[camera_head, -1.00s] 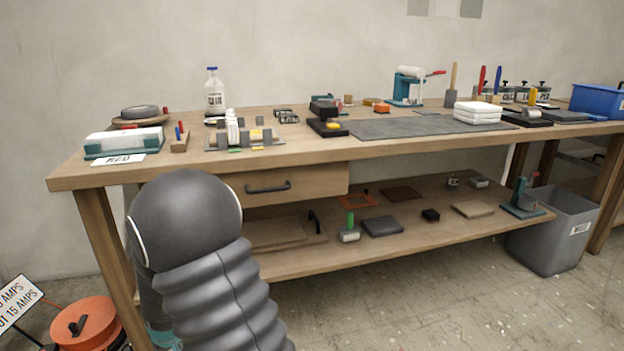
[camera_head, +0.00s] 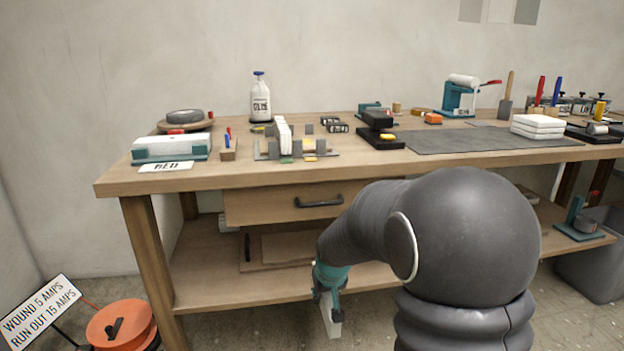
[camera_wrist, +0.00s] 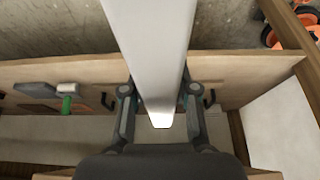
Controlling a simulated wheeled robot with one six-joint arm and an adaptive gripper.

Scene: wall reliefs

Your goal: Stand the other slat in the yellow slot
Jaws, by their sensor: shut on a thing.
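My gripper (camera_head: 329,292) hangs in front of the bench, below the drawer, fingers pointing down. It is shut on a white slat (camera_head: 330,318), whose lower end shows beneath the fingers. In the wrist view the slat (camera_wrist: 152,40) runs between both fingers of my gripper (camera_wrist: 160,105). The slotted rack (camera_head: 268,152) stands on the bench top, with grey upright dividers. White slats (camera_head: 284,136) stand upright in it, close together. A yellow mark (camera_head: 309,158) is at the rack's front edge, right of a green mark (camera_head: 287,160). Details of the slots are too small to tell.
The bench drawer (camera_head: 300,203) and lower shelf (camera_head: 200,280) lie behind my gripper. A white bottle (camera_head: 260,100) stands behind the rack. A small block with red and blue handles (camera_head: 228,150) is left of it. An orange reel (camera_head: 120,325) sits on the floor at left.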

